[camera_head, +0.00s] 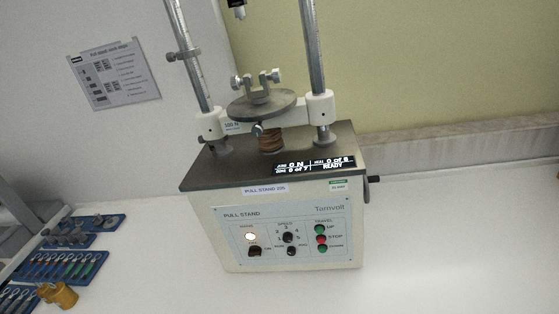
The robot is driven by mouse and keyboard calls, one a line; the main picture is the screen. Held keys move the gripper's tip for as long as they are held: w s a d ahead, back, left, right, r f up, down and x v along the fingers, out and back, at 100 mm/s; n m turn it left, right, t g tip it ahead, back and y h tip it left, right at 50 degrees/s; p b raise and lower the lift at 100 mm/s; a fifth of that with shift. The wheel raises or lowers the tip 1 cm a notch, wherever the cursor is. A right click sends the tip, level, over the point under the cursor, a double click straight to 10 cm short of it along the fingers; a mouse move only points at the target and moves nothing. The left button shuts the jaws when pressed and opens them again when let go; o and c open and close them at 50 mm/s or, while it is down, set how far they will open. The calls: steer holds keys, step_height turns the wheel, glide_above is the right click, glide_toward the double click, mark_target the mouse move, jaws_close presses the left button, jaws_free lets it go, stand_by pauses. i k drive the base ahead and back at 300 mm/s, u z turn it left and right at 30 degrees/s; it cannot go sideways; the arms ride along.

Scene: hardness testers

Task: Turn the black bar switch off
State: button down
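The pull stand (275,205) stands on the white bench with its front panel facing me. A black bar switch (254,251) is at the lower left of the panel, below a glowing round lamp (250,237). Small labels flank the switch, with "ON" apparently at its right; the bar's exact angle is too small to tell. My gripper is not in view, and nothing is seen touching the switch.
A speed knob (288,237), a smaller black knob (291,251) and green and red travel buttons (321,240) sit right of the switch. Two upright columns rise from the stand. Blue tool trays (60,265) and a brass-coloured part (58,295) lie at left. Bench at right is clear.

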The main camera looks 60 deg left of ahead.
mark_target(254, 250)
steer(key=k, duration=0.45)
steer(key=u, duration=0.8)
steer(key=i, duration=0.35)
steer(key=u, duration=0.35)
